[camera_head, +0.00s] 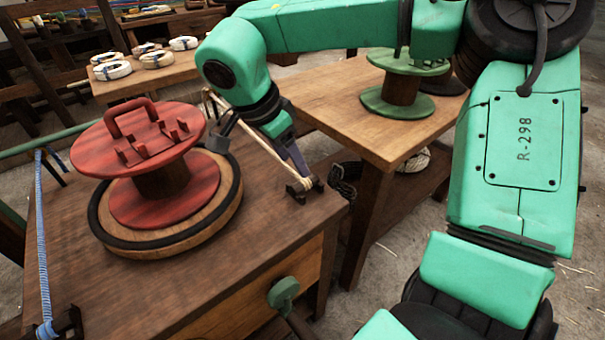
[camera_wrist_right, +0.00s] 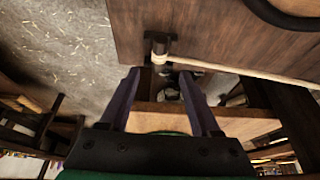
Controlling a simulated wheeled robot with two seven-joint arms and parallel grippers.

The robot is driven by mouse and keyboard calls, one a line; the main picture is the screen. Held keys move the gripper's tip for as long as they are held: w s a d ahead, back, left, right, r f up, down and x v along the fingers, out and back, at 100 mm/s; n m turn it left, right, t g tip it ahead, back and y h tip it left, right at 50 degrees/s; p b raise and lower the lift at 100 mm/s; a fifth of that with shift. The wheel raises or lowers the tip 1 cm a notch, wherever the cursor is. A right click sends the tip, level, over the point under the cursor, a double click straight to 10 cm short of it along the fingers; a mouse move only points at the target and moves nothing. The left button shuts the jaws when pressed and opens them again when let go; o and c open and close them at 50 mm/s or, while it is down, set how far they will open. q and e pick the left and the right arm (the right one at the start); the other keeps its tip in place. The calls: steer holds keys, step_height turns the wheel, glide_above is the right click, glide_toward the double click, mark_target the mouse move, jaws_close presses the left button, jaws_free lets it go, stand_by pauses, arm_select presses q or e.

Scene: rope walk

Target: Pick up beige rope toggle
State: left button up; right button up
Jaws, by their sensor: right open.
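A beige rope (camera_head: 268,146) runs along the table's right side to a dark bracket (camera_head: 298,190) at the corner. A small beige piece (camera_head: 316,184), seemingly the rope toggle, sits at that bracket; its shape is hard to make out. In the right wrist view the beige end (camera_wrist_right: 158,59) lies at the dark bracket, just ahead of and between my fingertips. My right gripper (camera_head: 297,165) points down at this corner, close above the bracket. It is open, with nothing seen between its purple fingers (camera_wrist_right: 160,80). My left gripper is not in view.
A red spool (camera_head: 165,195) with a handle stands on a black-rimmed round base (camera_head: 222,208), left of my right gripper. A green-flanged spool (camera_head: 385,103) stands on the table behind. A blue rope (camera_head: 43,250) hangs at the left. A green knob (camera_head: 283,291) juts from the table's front.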

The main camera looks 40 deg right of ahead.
mark_target(306, 180)
steer(key=x, duration=0.3)
steer(key=b+x, duration=0.1)
steer(key=x, duration=0.3)
steer(key=shift+s+d+f, duration=0.15)
steer(key=shift+d+f, duration=0.05)
steer(key=shift+d, duration=0.15)
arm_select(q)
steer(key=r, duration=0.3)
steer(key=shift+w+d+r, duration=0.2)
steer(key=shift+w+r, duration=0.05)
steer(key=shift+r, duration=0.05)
arm_select(e)
steer(key=shift+r, duration=0.1)
jaws_close()
